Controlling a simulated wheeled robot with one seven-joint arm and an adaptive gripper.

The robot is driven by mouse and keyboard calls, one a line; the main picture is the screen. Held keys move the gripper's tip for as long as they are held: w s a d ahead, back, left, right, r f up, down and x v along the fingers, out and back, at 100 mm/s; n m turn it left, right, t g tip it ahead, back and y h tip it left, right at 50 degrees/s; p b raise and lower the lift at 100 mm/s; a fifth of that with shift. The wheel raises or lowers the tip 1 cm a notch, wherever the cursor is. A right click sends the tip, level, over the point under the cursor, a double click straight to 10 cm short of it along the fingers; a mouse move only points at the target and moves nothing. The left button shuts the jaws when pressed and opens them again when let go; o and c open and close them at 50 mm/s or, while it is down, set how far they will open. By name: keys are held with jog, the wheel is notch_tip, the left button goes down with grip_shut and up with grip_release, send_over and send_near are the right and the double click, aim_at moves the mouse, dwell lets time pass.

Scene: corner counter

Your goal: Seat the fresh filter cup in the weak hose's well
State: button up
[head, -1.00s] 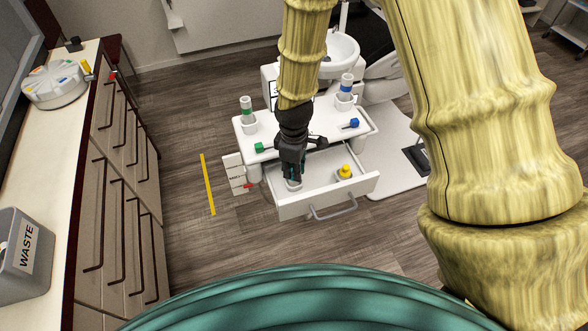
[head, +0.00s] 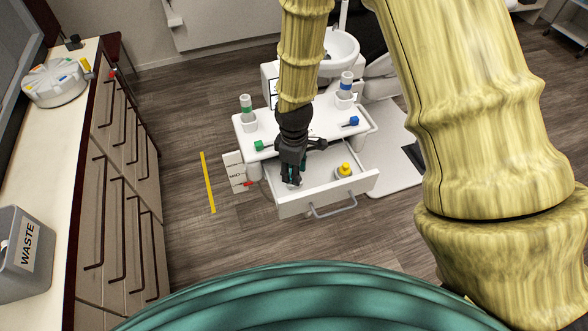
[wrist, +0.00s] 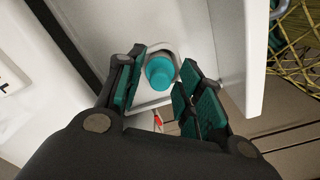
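My gripper (head: 291,178) points down into the left part of an open white drawer (head: 328,193). In the wrist view, my gripper (wrist: 158,95) is open, its teal-padded fingers on either side of a teal round-topped piece (wrist: 160,72) in a white surround. I see a gap between the fingers and this piece; whether it is a filter cup is unclear. In the head view my fingers mostly hide it. A yellow-topped piece (head: 345,170) stands in the drawer's right part. A green-banded canister (head: 246,106) and a blue-banded one (head: 346,84) stand upright on the unit above.
Green (head: 259,145) and blue (head: 353,121) handled parts sit on the unit's top. A small labelled panel (head: 236,172) with a red marker stands left of the drawer. A counter with a grey waste bin (head: 22,252) and round white tray (head: 55,84) runs along the left.

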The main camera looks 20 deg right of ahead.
jog(key=shift+r, duration=0.25)
notch_tip(320, 180, up, 12)
jog(key=b, duration=0.3)
dwell(0.5)
jog(key=shift+f, duration=0.1)
